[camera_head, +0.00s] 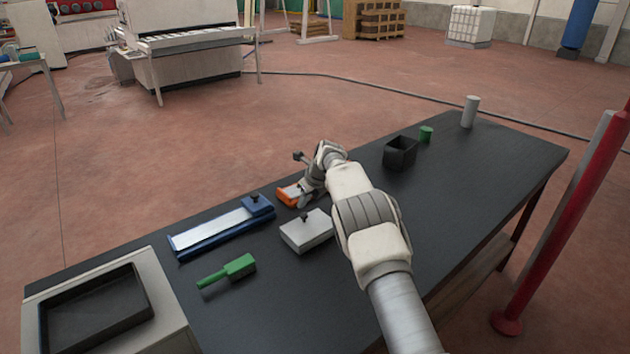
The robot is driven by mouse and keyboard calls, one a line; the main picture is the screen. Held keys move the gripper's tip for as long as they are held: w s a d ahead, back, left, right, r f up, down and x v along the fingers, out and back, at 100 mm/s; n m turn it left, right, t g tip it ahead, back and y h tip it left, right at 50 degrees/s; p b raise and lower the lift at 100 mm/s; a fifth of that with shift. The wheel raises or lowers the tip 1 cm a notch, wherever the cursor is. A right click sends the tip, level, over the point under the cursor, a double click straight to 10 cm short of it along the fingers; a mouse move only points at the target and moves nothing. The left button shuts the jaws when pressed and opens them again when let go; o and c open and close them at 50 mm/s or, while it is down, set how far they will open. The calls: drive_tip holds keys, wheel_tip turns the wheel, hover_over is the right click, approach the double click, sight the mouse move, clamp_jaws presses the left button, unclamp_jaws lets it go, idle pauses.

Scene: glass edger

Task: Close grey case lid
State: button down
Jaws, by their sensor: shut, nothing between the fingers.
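The grey case (309,236) is a light grey box on the dark table, in front of my gripper and left of my arm. Its top looks flat and roughly level, with a small black knob (304,218) on it. No raised lid shows on it; whether there is a thin gap under the top is too small to tell. My gripper (305,200) is shut and empty. It is just behind the grey case, beside an orange object (288,194) that it partly hides. I cannot tell whether it touches that object.
A black tray (95,310) is at the near left. A black open box (400,153), green cup (426,133) and grey cylinder (469,112) stand right.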

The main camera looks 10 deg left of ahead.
drive_tip(key=s+d+r+n+b, duration=0.15)
drive_tip(key=s+d+r, duration=0.25)
drive_tip(key=r, duration=0.4)
drive_tip(key=s+d+r+n, duration=0.2)
drive_tip(key=s+d+r, duration=0.25)
drive_tip(key=r, duration=0.35)
drive_tip(key=s+d+r+n, duration=0.2)
drive_tip(key=s+d+r, duration=0.25)
drive_tip(key=r, duration=0.35)
drive_tip(key=s+d+r+n+t+h, duration=0.1)
drive_tip(key=s+d+r+n, duration=0.45)
drive_tip(key=s, duration=0.45)
drive_tip(key=s+d+f+n+h, duration=0.1)
drive_tip(key=s+d+f+n, duration=0.2)
drive_tip(key=s+n, duration=0.4)
drive_tip(key=s+d+f+n+t+h, duration=0.1)
drive_tip(key=s+d+n, duration=0.4)
drive_tip(key=s, duration=1.4)
drive_tip(key=f+n+h, duration=0.1)
drive_tip(key=f+n, duration=0.1)
drive_tip(key=n, duration=0.1)
drive_tip(key=shift+s+d, duration=0.35)
drive_tip(key=shift+s, duration=0.05)
